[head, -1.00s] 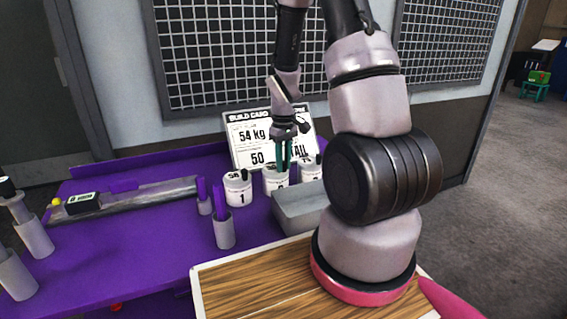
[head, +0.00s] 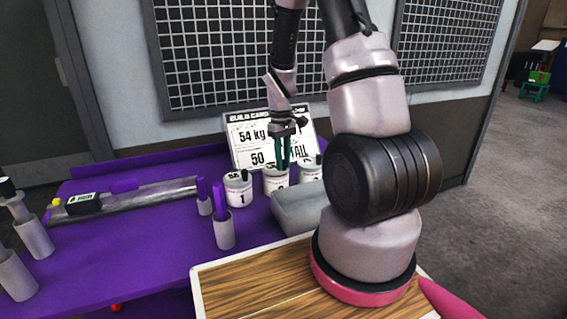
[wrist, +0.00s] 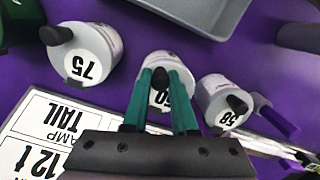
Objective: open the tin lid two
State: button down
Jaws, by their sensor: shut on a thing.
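Three white tins stand in a row on the purple bench. Tin one (head: 238,192) is on the left in the head view, the middle tin (head: 275,184) stands beside it, and the third tin (head: 309,174) is on the right. My gripper (head: 283,166) is over the middle tin with its green fingers pointing down. In the wrist view my gripper (wrist: 160,76) is shut on the dark knob of the middle tin's lid (wrist: 164,98). The lid's number is partly hidden by the fingers. I cannot tell whether the lid is apart from the tin.
A grey tray (head: 296,212) sits just in front of the tins. The build card (head: 250,138) stands behind them. Grey holders with purple pieces (head: 224,232) are at the front left. A long metal bar (head: 150,192) lies further left, with bare purple bench (head: 130,245) before it.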

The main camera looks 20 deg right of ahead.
jog(key=shift+w+r+g, duration=0.6)
jog(key=shift+w+g, duration=0.05)
jog(key=shift+g, duration=0.55)
jog(key=g, duration=0.1)
jog(key=w+r+g, duration=0.1)
jog(key=shift+w+g, duration=0.25)
jog(key=shift+g, duration=0.05)
jog(key=g, duration=0.1)
jog(key=w+g, duration=0.1)
jog(key=shift+w+r+g, duration=0.25)
jog(key=shift+r+g, duration=0.05)
jog(key=shift+r, duration=0.05)
jog(key=shift+w+r+g, duration=0.25)
jog(key=shift+w+g, duration=0.85)
jog(key=shift+g, duration=0.6)
jog(key=c, duration=0.7)
grip_release()
jog(key=v, duration=0.7)
jog(key=shift+w, duration=0.3)
